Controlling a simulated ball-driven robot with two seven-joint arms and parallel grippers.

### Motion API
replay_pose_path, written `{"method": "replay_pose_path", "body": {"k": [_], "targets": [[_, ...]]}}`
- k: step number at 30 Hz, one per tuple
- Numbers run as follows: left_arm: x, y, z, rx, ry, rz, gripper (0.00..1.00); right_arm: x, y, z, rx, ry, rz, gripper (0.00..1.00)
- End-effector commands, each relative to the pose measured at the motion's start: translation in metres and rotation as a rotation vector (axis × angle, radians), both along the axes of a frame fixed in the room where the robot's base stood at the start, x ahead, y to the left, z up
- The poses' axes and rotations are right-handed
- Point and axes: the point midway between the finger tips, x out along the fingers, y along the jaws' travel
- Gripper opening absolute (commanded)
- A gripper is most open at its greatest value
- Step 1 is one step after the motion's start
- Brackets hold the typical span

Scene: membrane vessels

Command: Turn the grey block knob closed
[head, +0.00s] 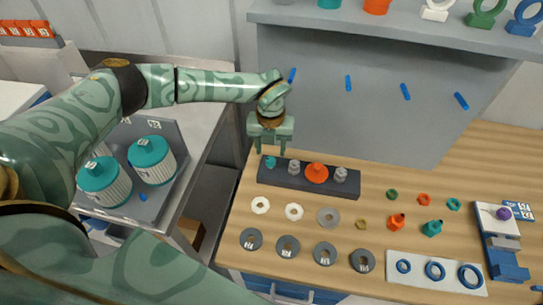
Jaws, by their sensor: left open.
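A dark grey block (310,188) lies on the wooden bench and carries a row of small pieces on top. From left to right these are a teal piece (271,162), a grey knob-like piece (294,167), a larger orange piece (316,173) and another grey piece (340,175). I cannot tell for sure which is the grey block knob, or its setting. My left gripper (271,150) points down above the block's left end, its two fingers apart, with nothing seen between them. I cannot tell whether it touches anything. My right gripper is not in view.
Several flat rings and washers (251,239) and small fittings (397,222) lie in front of the block. A white plate (432,284) with blue rings and a clamp-like device with a purple knob (503,213) are at right. A grey shelf (390,33) overhangs behind. Teal-lidded vessels (152,160) stand left.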

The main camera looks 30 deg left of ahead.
Motion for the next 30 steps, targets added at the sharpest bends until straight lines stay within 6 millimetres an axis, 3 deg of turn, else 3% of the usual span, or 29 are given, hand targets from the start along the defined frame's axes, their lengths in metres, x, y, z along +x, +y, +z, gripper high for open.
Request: {"method": "replay_pose_path", "body": {"k": [1,6,17,22,30], "targets": [[-0.001,-0.001,-0.012,0.000,0.004,0.000,0.49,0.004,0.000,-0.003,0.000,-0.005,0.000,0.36],[0.000,-0.001,-0.036,-0.002,0.002,0.000,0.49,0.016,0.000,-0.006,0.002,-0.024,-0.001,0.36],[0.000,-0.001,-0.043,-0.002,-0.001,0.000,0.49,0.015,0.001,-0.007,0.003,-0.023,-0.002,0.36],[0.000,-0.001,-0.043,-0.002,0.000,-0.001,0.07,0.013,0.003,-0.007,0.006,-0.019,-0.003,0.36],[0.000,-0.001,-0.042,-0.002,-0.001,-0.011,0.04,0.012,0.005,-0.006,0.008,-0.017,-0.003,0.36]]}}
